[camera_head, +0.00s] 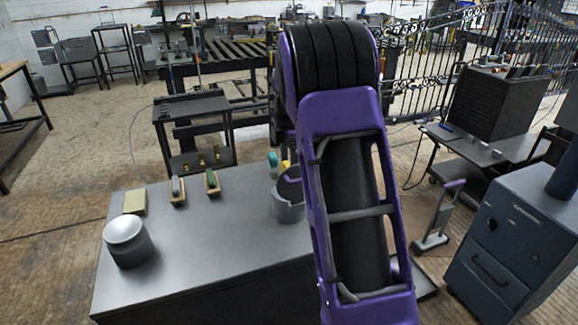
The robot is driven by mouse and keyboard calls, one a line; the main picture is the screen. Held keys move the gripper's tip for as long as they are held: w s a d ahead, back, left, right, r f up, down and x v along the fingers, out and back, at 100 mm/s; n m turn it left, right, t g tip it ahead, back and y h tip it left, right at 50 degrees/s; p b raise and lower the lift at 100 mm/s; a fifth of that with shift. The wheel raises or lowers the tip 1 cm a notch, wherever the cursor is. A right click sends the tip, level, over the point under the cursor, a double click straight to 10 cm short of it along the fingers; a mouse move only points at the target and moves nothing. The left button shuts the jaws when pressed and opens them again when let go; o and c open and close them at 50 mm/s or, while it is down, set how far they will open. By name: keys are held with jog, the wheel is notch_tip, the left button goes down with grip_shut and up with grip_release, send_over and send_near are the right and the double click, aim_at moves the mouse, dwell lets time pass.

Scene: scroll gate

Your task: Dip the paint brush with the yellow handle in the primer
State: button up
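A metal-topped table (190,255) stands in front of me. A grey pot (288,212) is on its right part, partly hidden by my purple and black arm. A teal-green piece (273,159) and a yellow piece (284,166) show just above the pot's rim. The yellow piece may be the paint brush's handle, but I cannot tell for sure. A round can with a pale top (127,243) stands at the table's left front. No primer can be made out in either vessel. My gripper is not visible; my arm blocks the view on the right.
Two wooden-based brushes or blocks (178,191) and (212,183) and a yellowish sponge-like block (134,202) lie near the table's back edge. The table's middle is clear. A black cart (195,110) stands behind. A dark blue cabinet (520,245) is at the right.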

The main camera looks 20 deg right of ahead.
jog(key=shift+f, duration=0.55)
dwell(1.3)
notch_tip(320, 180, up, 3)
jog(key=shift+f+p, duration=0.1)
jog(key=shift+p, duration=0.95)
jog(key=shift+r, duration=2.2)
